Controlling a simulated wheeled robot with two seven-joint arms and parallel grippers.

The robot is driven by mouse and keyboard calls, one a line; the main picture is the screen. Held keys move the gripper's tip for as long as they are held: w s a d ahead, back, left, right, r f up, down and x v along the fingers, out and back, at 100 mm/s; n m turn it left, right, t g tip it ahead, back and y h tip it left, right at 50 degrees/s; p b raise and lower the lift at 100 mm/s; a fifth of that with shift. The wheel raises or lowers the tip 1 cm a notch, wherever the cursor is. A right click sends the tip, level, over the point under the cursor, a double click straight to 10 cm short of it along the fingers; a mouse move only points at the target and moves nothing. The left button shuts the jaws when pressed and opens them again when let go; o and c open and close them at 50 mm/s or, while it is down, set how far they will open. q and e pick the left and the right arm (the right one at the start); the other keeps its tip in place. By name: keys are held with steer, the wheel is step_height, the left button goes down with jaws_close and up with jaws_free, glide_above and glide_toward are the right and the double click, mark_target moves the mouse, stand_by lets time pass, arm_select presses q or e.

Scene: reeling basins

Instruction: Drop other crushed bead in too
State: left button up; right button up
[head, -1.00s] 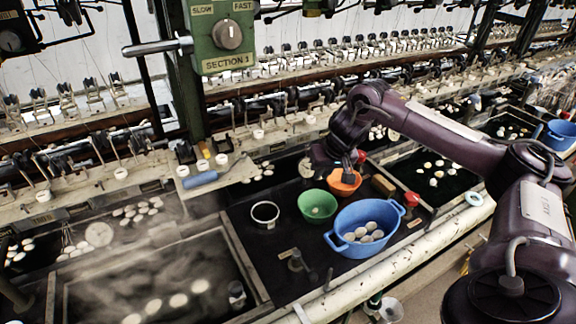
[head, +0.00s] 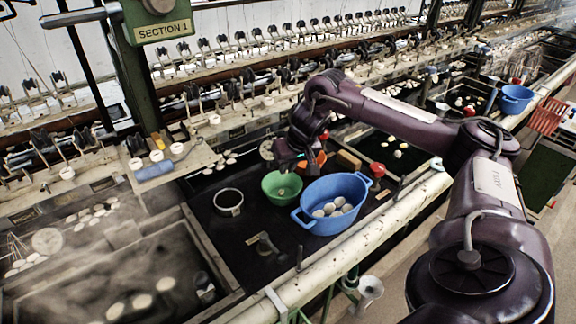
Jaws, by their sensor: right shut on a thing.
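My right gripper (head: 287,166) is shut, above the far side of the green bowl (head: 271,193). What it holds is too small and dark to make out; I take it for the crushed bead. The green bowl has a small pale thing (head: 281,192) inside, near its bottom. The orange bowl (head: 318,157) is just behind and to the right, partly hidden by my gripper. My left gripper is out of view.
A blue oval basin (head: 350,190) with several pale cocoons stands right of the green bowl. A dark-filled round cup (head: 228,201) stands to its left. A brown block (head: 348,160) and a red-topped thing (head: 377,171) are at the right.

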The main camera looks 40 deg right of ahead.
steer(key=o, duration=0.7)
steer(key=v, duration=0.7)
steer(key=shift+s+r+p, duration=0.2)
steer(key=shift+r+p, duration=0.15)
steer(key=shift+r, duration=0.05)
steer(key=shift+s+f, duration=0.1)
